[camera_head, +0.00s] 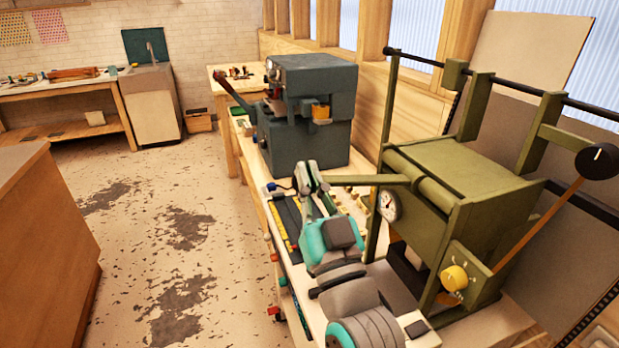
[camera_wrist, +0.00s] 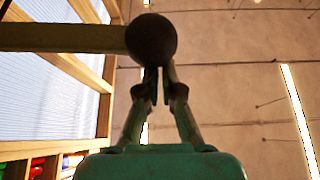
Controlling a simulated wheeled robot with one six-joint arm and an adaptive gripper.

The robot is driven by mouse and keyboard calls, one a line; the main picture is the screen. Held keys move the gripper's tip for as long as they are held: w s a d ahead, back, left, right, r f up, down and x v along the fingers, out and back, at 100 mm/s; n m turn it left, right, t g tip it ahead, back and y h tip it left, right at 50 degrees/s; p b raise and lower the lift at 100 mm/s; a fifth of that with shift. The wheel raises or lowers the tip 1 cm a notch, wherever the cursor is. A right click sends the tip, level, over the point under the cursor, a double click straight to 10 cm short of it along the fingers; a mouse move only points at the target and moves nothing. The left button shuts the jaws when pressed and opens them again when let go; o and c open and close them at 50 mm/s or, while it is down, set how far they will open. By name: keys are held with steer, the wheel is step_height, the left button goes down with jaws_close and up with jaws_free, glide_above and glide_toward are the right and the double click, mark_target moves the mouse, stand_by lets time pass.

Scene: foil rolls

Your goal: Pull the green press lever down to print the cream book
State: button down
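The olive-green press (camera_head: 455,170) stands on the bench at the right. Its green lever (camera_head: 375,180) sticks out level to the left from the press. In the wrist view the lever bar (camera_wrist: 60,38) comes in from the left and ends in a dark round knob (camera_wrist: 152,40). My gripper (camera_head: 310,178) is at the lever's left end, with my arm rising to it from below. In the wrist view the fingers (camera_wrist: 159,88) are close together with a narrow gap, and the knob covers their tips. Their grip on the lever is hidden. I cannot make out a cream book.
A blue-grey machine (camera_head: 310,110) stands on the bench beyond my gripper. A black-knobbed wooden handle (camera_head: 550,220) and a yellow knob (camera_head: 455,278) are on the press's right side. A wooden cabinet (camera_head: 45,250) stands at the left, with open floor (camera_head: 165,220) between.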

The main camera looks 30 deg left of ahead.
steer(key=shift+w+a+f, duration=0.15)
steer(key=shift+a+f, duration=0.05)
steer(key=shift+f, duration=0.5)
steer(key=r+v, duration=0.1)
steer(key=v, duration=1)
steer(key=shift+s+d, duration=0.4)
steer(key=shift+d, duration=0.1)
steer(key=shift+f, duration=0.1)
steer(key=s+d+f+m+t+h, duration=0.25)
steer(key=d+f+h, duration=0.35)
steer(key=d+f, duration=0.45)
steer(key=s+d+f+m+t+h, duration=0.1)
steer(key=d+f+m+h, duration=0.35)
steer(key=d+f, duration=0.6)
steer(key=s+d+f+m+g+h, duration=0.1)
steer(key=s+d+f+h, duration=0.1)
steer(key=s, duration=0.5)
steer(key=s+d+f+g+h, duration=0.1)
steer(key=s+d+f+h, duration=0.2)
steer(key=s+d+f, duration=0.2)
steer(key=s+d+f+m+g+h, duration=0.1)
steer(key=s+d+f+h, duration=0.2)
steer(key=s, duration=0.8)
steer(key=d, duration=0.2)
steer(key=shift+s+d+f+m+g, duration=0.25)
steer(key=shift+f+m+g, duration=0.05)
steer(key=shift+f+g, duration=0.1)
